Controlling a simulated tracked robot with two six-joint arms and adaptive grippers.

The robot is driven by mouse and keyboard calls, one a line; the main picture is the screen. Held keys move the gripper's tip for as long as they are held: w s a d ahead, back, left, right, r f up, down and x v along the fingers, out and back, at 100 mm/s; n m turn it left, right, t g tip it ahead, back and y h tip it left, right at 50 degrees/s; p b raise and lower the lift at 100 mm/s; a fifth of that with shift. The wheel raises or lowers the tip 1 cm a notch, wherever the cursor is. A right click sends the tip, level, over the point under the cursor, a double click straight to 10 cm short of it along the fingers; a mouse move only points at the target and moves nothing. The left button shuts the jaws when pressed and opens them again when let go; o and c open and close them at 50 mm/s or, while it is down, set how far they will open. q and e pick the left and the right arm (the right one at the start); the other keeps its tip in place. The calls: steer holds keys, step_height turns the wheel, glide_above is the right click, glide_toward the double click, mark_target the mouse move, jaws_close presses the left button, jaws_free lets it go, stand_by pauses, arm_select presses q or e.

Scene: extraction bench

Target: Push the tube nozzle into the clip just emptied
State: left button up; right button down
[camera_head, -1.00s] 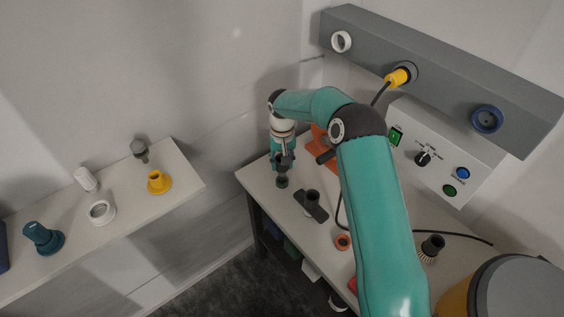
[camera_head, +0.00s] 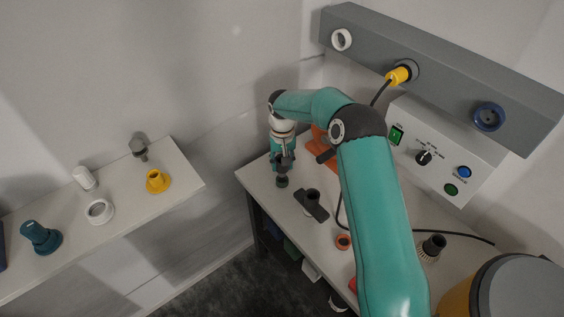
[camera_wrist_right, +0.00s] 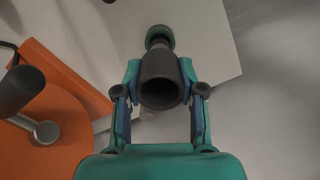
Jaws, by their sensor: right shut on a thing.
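My right gripper (camera_head: 282,162) is over the left corner of the bench and points down. It also shows in the right wrist view (camera_wrist_right: 160,88), with its fingers on both sides of a dark grey hollow nozzle (camera_wrist_right: 161,78) and shut on it. In the head view the lower part of the nozzle (camera_head: 282,182) shows below the fingers, close to the bench top. Beyond it in the wrist view is a round green-rimmed part (camera_wrist_right: 159,36); I cannot tell whether it belongs to the nozzle. I cannot make out the emptied clip. My left gripper is not in view.
An orange stand (camera_wrist_right: 62,125) is beside the gripper. A control box (camera_head: 440,160) stands behind. Several fittings, including a yellow one (camera_head: 157,182), sit on the left shelf.

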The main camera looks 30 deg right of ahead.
steer(key=shift+f+b, duration=0.65)
steer(key=shift+f, duration=0.35)
steer(key=c, duration=0.6)
jaws_free()
steer(key=shift+r, duration=0.1)
step_height(320, 180, up, 12)
steer(key=shift+f, duration=0.1)
